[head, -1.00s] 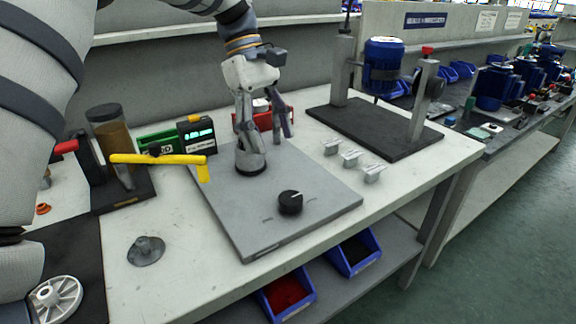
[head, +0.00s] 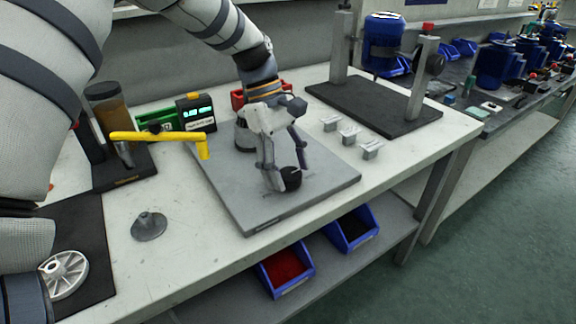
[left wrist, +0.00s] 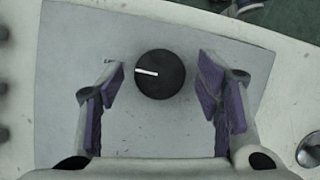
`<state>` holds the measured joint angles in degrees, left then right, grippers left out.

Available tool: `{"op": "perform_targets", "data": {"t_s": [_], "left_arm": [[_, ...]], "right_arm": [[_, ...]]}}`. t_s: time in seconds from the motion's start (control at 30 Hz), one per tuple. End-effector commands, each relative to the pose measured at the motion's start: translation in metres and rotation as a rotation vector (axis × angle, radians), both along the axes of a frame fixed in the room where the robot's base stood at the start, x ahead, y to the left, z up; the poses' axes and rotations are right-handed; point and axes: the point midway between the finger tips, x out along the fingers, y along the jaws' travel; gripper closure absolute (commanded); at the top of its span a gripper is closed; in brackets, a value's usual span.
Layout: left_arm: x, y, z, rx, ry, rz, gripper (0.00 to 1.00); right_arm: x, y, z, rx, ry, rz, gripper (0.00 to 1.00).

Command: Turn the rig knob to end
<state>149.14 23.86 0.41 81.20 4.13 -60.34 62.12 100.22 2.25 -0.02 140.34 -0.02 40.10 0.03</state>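The black rig knob (head: 291,178) sits on the grey rig plate (head: 327,189) near its front edge. In the left wrist view the knob (left wrist: 160,74) is round with a white pointer line towards the left of the picture. My left gripper (head: 287,182) is open, its fingers pointing down at the knob. In the left wrist view the purple-padded fingertips of the left gripper (left wrist: 162,80) stand on either side of the knob, with a clear gap on both sides. My right gripper is not seen.
A yellow crane-like arm (head: 160,137) and a green-display meter (head: 195,113) stand left of the plate. Several small metal clips (head: 349,136) lie to its right, before a dark press stand (head: 385,112). A grey flanged part (head: 149,226) lies at the front left.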

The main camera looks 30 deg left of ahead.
Motion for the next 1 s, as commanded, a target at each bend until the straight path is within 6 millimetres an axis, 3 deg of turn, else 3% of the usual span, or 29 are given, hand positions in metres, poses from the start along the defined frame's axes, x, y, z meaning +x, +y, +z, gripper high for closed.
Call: {"op": "perform_targets", "data": {"t_s": [0.03,0.2,0.57,1.0], "left_arm": [[0.0001,0.0001,0.0002,0.0,0.0,0.0,0.5],[0.0001,0.0001,0.0004,0.0,0.0,0.0,0.89],[0.0003,0.0002,0.0,0.0,0.002,-0.043,0.89],[0.0026,-0.0009,-0.0012,0.001,0.004,-0.383,0.89]], "right_arm": [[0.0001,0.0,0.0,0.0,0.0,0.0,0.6],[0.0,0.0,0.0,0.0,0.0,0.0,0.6],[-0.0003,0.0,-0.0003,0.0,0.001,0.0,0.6],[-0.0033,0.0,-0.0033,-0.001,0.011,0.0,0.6]]}}
